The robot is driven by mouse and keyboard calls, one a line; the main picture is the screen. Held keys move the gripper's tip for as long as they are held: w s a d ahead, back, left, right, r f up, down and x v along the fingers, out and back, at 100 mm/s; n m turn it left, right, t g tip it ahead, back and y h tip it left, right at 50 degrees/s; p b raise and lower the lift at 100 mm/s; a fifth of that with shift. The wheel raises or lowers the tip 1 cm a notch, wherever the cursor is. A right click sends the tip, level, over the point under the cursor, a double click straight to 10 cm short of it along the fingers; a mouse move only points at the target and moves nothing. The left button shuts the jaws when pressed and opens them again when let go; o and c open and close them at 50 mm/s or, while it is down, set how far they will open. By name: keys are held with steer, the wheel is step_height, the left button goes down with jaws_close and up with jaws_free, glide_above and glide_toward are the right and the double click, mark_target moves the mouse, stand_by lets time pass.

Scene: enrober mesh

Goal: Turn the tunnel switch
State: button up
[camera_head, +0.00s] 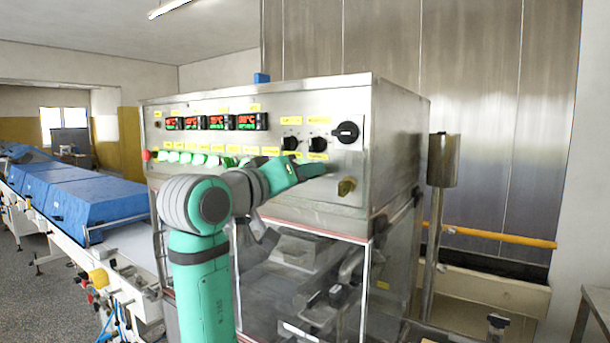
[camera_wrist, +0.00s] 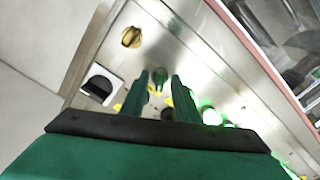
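My gripper (camera_wrist: 160,78) is open, with a gap between its two green fingers. A small green switch (camera_wrist: 158,79) shows between the fingertips in the wrist view. I cannot tell whether the fingers touch it. In the head view my gripper (camera_head: 318,170) is at the control panel, below the black knobs, and hides this switch. The labels are too small to read, so I cannot confirm which one is the tunnel switch. The steel control panel (camera_head: 215,185) carries a row of green-lit switches (camera_head: 198,160), also seen at the right in the wrist view (camera_wrist: 212,117).
Two black knobs (camera_head: 317,144) and a larger black rotary switch (camera_head: 346,132) sit above my gripper. A brass-coloured knob (camera_head: 346,187) juts out close by at lower right. Red-lit displays (camera_head: 215,122) line the top. A conveyor with blue covers (camera_head: 85,200) runs off left.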

steer(key=shift+c, duration=0.7)
jaws_close()
steer(key=m, duration=1.1)
steer(key=shift+m, duration=0.6)
steer(key=shift+o, duration=0.7)
jaws_free()
